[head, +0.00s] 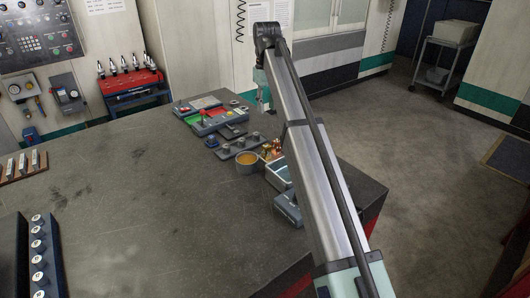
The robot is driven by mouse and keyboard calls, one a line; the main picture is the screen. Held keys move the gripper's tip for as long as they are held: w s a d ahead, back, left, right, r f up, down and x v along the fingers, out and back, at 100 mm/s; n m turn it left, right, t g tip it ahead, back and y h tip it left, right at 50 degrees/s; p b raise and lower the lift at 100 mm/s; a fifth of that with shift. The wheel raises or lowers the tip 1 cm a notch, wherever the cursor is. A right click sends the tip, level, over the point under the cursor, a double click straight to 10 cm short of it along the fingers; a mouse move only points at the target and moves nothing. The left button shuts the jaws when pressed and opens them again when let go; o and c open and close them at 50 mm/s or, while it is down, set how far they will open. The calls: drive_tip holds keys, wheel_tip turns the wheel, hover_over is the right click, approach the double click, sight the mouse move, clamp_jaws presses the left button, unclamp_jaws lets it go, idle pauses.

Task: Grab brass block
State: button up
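Small brass-coloured pieces (272,150) stand on the table beside my arm, behind a white-rimmed tray. They are tiny in the head view, and my arm lies close to their right side. I cannot tell which of them is the brass block. My gripper (265,108) hangs down from the far end of my arm, above the far right part of the table. It appears apart from the brass-coloured pieces, farther back. Its fingers are too small and dark to show whether they are open or shut.
A round cup with orange contents (247,161), a grey holder with dark knobs (237,148) and a white-rimmed tray (279,173) crowd the right side. A grey case with red and green parts (207,117) lies farther back. The table's middle (140,190) is clear.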

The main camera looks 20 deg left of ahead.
sight(266, 146)
wheel_tip(266, 146, down, 16)
drive_tip(key=p, duration=0.4)
drive_tip(key=shift+w+f+p, duration=0.1)
drive_tip(key=shift+p, duration=0.2)
clamp_jaws()
